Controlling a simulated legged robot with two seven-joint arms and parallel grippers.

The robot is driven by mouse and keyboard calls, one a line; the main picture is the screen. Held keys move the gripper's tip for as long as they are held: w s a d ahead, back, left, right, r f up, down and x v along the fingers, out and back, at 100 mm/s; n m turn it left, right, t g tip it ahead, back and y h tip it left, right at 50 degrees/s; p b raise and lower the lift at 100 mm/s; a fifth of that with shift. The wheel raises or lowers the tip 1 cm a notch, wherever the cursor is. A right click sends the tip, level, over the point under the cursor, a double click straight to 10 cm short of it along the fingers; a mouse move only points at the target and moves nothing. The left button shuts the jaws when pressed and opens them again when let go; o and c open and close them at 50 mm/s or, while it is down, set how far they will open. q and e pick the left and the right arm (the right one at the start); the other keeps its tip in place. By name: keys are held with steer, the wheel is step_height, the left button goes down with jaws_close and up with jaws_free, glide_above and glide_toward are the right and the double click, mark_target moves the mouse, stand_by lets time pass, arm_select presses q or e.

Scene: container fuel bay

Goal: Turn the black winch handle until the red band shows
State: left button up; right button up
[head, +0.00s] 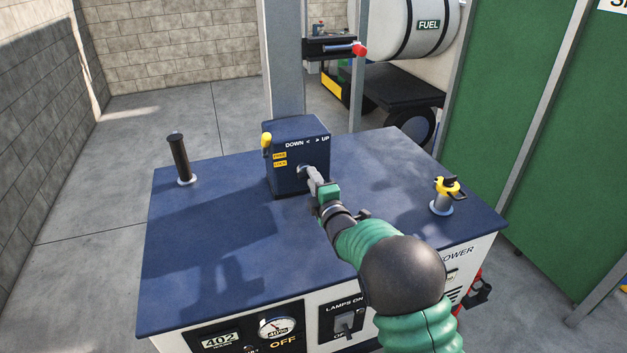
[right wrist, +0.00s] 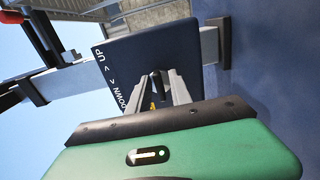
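The winch is a dark blue box (head: 297,158) on the blue bench top, marked DOWN and UP, with a yellow knob (head: 266,140) on its left. My right gripper (head: 309,173) is at the front of this box. In the right wrist view its two grey fingers (right wrist: 157,88) stand apart with a small black piece (right wrist: 156,82) between them; I cannot tell whether they grip it. That piece may be part of the winch handle, which my gripper largely hides. A separate dark upright handle (head: 180,155) stands at the bench's left. No red band shows on the winch. My left gripper is not in view.
A yellow-and-black fitting (head: 445,190) stands on the bench's right side. A grey post (head: 284,65) rises behind the winch box. A red-tipped bar (head: 359,48) sticks out behind the bench. The left part of the bench top (head: 215,230) is mostly clear.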

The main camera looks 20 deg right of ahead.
steer(key=shift+a, duration=0.55)
jaws_close()
steer(key=shift+a, duration=0.25)
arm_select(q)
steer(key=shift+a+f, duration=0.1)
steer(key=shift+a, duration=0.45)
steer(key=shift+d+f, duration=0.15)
arm_select(e)
steer(key=shift+d+f, duration=0.1)
steer(key=shift+d, duration=0.1)
